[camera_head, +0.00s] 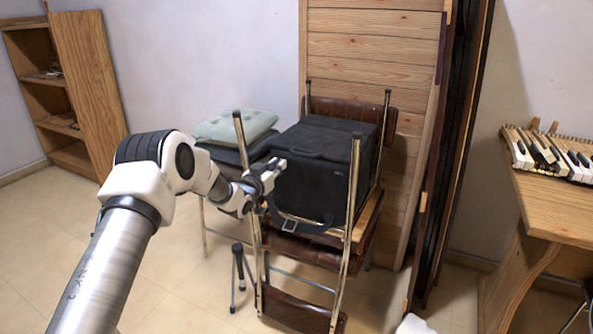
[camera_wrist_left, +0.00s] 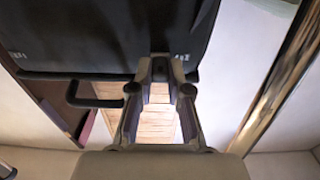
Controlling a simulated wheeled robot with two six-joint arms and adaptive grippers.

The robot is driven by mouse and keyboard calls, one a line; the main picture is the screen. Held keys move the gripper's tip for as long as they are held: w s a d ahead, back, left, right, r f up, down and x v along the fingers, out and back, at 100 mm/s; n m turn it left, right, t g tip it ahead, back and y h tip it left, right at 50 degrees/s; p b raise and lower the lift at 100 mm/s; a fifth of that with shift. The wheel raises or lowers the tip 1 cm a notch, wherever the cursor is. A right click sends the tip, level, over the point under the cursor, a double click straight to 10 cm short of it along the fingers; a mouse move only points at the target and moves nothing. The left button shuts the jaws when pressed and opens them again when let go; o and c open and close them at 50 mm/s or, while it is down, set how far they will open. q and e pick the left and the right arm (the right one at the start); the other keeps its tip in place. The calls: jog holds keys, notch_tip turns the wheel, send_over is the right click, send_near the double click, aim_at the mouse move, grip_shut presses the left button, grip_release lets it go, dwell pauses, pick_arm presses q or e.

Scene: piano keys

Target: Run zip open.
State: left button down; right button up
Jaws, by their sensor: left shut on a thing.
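A black fabric bag (camera_head: 325,170), box-shaped, sits on an upturned folding chair. In the left wrist view, the bag (camera_wrist_left: 110,35) fills the top, its lower edge dark and straight. My left gripper (camera_head: 276,166) is at the bag's left upper edge. In the left wrist view, the left gripper (camera_wrist_left: 160,70) has its fingertips at that edge, shut on a small part there, which I take to be the zip. The fingertips largely hide it. I cannot see how far the zip is open.
Chair legs (camera_head: 352,190) stand upright in front of the bag. A wood panel (camera_head: 375,50) stands behind. A piano keyboard (camera_head: 555,155) rests on a wooden table at right. Floor (camera_head: 60,230) at left is clear.

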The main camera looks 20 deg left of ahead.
pick_arm(q)
jog(key=shift+a+r, duration=0.1)
jog(key=shift+a, duration=0.85)
jog(key=c, duration=1.4)
grip_release()
jog(key=o, duration=0.3)
jog(key=shift+a, duration=0.2)
jog(key=s, duration=1.2)
jog(key=shift+a, duration=0.15)
